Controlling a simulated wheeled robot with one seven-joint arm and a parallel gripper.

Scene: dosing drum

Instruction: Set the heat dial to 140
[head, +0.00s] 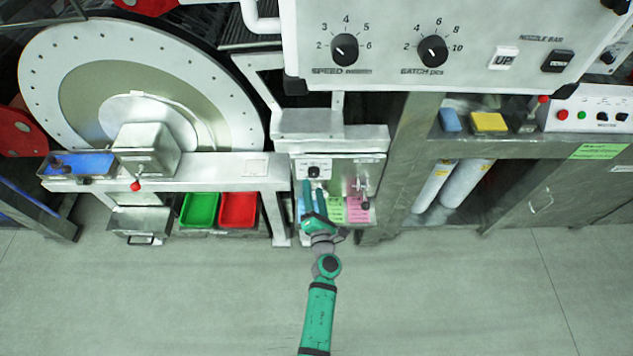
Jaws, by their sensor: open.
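A small dark dial (314,171) sits on a white plate on the grey metal box at the centre. It looks like the heat dial, but its label and numbers are too small to read. My green gripper (313,188) is open, just below this dial in the picture, with its fingers pointing up towards it. I see nothing between the fingers. I cannot tell whether the fingertips touch the dial or its plate. The dial's pointer setting cannot be made out.
A lever (362,188) stands right of the dial, above coloured labels. The white panel above carries a speed dial (344,47) and a batch dial (433,51). A large round drum (140,90), a green bin (199,209) and a red bin (238,209) are left. The floor in front is clear.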

